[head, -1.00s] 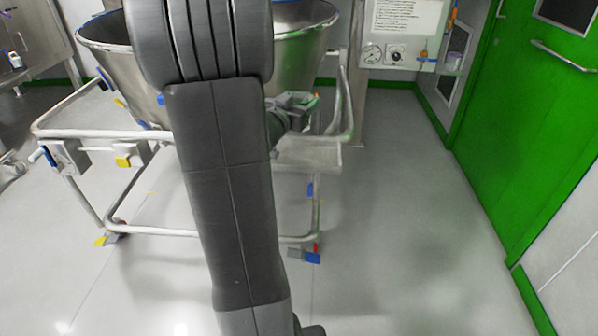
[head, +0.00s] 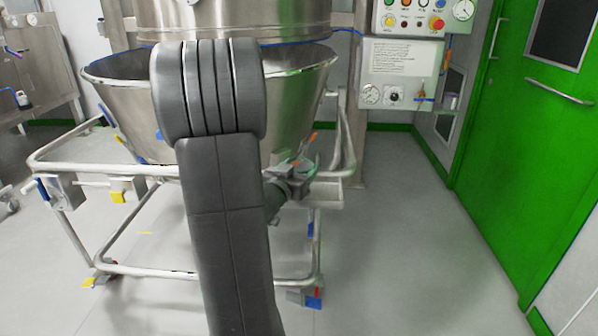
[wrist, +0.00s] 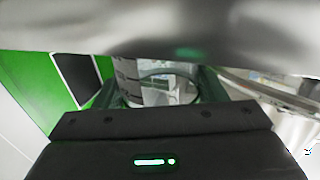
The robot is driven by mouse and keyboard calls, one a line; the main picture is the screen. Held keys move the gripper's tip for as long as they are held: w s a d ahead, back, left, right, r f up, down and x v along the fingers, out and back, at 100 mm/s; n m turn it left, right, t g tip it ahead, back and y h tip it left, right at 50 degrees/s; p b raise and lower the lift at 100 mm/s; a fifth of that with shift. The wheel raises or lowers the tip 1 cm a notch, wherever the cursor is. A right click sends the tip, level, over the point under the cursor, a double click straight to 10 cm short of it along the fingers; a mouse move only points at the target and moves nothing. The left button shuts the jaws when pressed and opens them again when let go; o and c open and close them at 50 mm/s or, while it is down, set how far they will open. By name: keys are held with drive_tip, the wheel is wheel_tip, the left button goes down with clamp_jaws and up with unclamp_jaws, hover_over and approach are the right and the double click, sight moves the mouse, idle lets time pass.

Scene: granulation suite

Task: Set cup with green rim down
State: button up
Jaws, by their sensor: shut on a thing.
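The cup with the green rim (wrist: 150,88) shows in the wrist view as a clear vessel with dark marks on its wall and a dark green rim line. It sits between the fingers of my gripper (wrist: 165,95), which is shut on it. In the head view my gripper (head: 294,176) is beside the right side of the steel bowl, above the cart's right-hand shelf. The cup is small and mostly hidden there by the gripper. I cannot tell whether its base touches anything.
A large conical steel bowl (head: 300,100) stands on a tubular wheeled cart (head: 130,268), close to my arm. A small flat shelf (head: 328,192) is at the cart's right. A control panel (head: 402,75) hangs behind. The floor towards the green door (head: 520,130) is clear.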

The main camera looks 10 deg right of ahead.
drive_tip(key=shift+f, duration=0.2)
drive_tip(key=o, duration=1)
drive_tip(key=shift+s+a+r, duration=0.15)
drive_tip(key=shift+r, duration=0.1)
drive_tip(key=p+v, duration=0.2)
drive_tip(key=v, duration=0.9)
drive_tip(key=shift+s+a, duration=0.2)
drive_tip(key=shift+s, duration=0.05)
